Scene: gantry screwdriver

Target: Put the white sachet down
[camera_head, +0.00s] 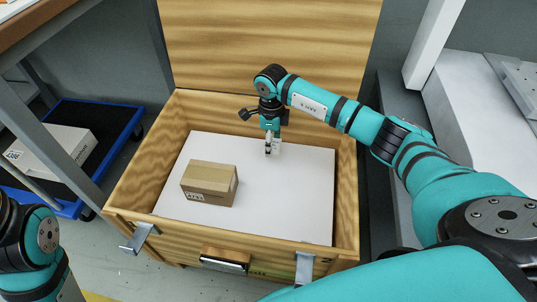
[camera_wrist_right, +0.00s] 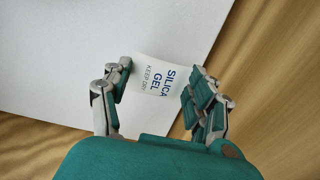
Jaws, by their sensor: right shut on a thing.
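The white sachet, printed "SILICA GEL KEEP DRY" in blue, shows between the fingers in the right wrist view (camera_wrist_right: 160,82). My right gripper (camera_wrist_right: 159,74) is shut on it, one finger at each side edge. In the head view the right gripper (camera_head: 269,148) points down inside the open wooden crate (camera_head: 122,197), over the back right part of the white bottom sheet (camera_head: 290,205). The sachet is small and partly hidden there. I cannot tell whether it touches the sheet. My left gripper is out of view; only part of that arm shows at lower left.
A brown cardboard box (camera_head: 209,183) lies on the sheet at the crate's left. The sheet's front right is clear. The crate's lid (camera_head: 270,45) stands open at the back. A blue-edged cart (camera_head: 68,208) with a pale box (camera_head: 48,150) stands left of the crate.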

